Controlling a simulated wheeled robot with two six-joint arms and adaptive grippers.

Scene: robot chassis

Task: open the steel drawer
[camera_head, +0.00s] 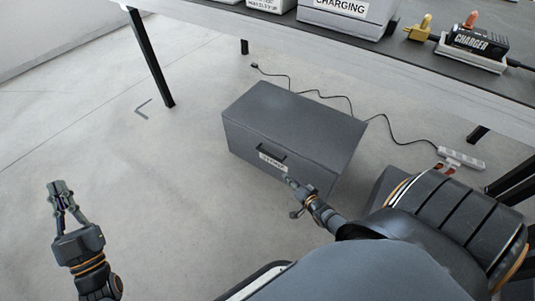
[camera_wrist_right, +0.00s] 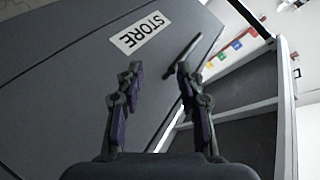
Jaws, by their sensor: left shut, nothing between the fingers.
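The steel drawer (camera_head: 243,143) is the front of a dark grey box on the floor under the table, and it looks closed. Its dark bar handle (camera_head: 271,150) sits above a white label (camera_head: 273,163). The label reads STORE in the right wrist view (camera_wrist_right: 142,33). My right gripper (camera_head: 290,182) is just in front of the drawer, below and right of the handle. In the right wrist view its fingers (camera_wrist_right: 158,72) are apart with nothing between them, and the handle (camera_wrist_right: 184,57) shows by the right fingertip; contact is unclear. My left gripper (camera_head: 58,187) is shut and empty, far left.
A table (camera_head: 215,17) stands over the back of the box, with a black leg (camera_head: 150,58) at left. A black cable (camera_head: 362,118) runs behind the box to a power strip (camera_head: 462,158). A charger (camera_head: 475,43) stands on the table. The floor left of the box is clear.

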